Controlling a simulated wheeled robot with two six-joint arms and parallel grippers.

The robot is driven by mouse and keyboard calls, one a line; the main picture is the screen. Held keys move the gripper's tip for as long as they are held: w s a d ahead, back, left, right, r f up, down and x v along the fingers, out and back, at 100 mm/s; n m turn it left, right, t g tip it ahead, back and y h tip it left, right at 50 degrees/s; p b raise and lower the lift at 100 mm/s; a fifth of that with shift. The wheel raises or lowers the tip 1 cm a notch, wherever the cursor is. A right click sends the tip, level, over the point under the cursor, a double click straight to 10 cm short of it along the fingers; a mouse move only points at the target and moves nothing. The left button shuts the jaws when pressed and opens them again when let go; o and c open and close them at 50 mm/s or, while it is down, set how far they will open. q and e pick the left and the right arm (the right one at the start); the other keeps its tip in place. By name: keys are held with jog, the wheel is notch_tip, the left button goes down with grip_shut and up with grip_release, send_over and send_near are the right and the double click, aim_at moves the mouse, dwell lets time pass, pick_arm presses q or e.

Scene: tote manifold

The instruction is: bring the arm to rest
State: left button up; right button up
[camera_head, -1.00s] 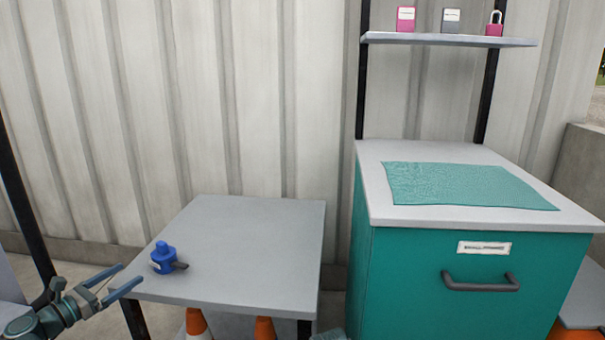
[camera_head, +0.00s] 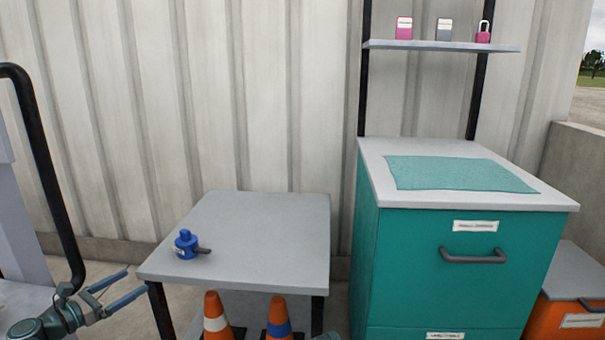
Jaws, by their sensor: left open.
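My left gripper (camera_head: 121,290) comes in from the lower left. It is open, with nothing between its two blue-grey fingers. It is apart from the grey table (camera_head: 265,225), to the left of the table's front left corner. A blue valve-like piece (camera_head: 185,242) with a dark grey handle stands on the table's left part, beyond the fingertips and not touched.
A teal cabinet (camera_head: 420,265) with a teal mat (camera_head: 455,173) on top stands right of the table. Orange cones (camera_head: 217,318) stand under the table's front. A shelf (camera_head: 440,46) above the cabinet holds padlock-like items. An orange box (camera_head: 572,318) is at lower right.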

pick_arm(q)
jog(key=s+d+f+m+g+p, duration=0.1)
jog(key=d+f+m+g+p, duration=0.15)
jog(key=d+m, duration=0.45)
jog(key=s+d+f+m+g+p, duration=0.1)
jog(key=d+f+m+g, duration=0.2)
jog(key=d, duration=0.8)
jog(key=s+d+f+m+g+p, duration=0.15)
jog(key=d+m+g, duration=0.3)
jog(key=d, duration=0.45)
jog(key=s+d+f+m+g+y+p, duration=0.2)
jog(key=s+d+m+g+y+p, duration=0.35)
jog(key=s+d+m+y, duration=0.85)
notch_tip(320, 180, up, 38)
jog(key=a+m+h+p, duration=0.2)
jog(key=m+h+p, duration=0.2)
jog(key=p, duration=3.4)
jog(key=shift+s+f+m+p, duration=0.15)
jog(key=shift+s+m+p, duration=0.15)
jog(key=shift+m+p, duration=0.1)
